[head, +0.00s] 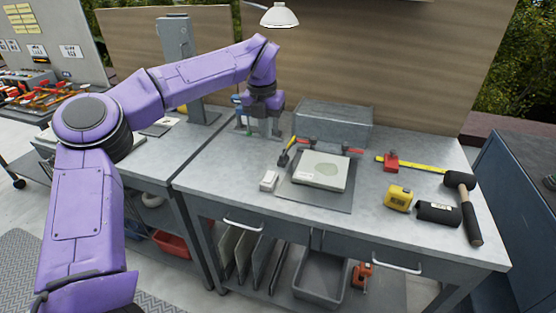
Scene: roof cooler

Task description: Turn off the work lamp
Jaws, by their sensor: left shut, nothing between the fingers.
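A white dome-shaped lamp (279,16) hangs at the top of the head view, above the back of the workbench; I cannot tell whether it is lit. No switch on it can be made out. My left arm reaches in from the left and bends down at the wrist. My left gripper (260,128) points down near the back left of the bench, below the lamp and well apart from it. It is shut and empty; its fingertips are small and hard to make out. My right gripper is not in view.
The workbench (400,155) holds a grey metal box (333,121), a pale square plate (321,170) on a dark mat, and a small white block (269,181). A yellow tape measure (398,197) and a black mallet (462,200) lie at the right. The front left is clear.

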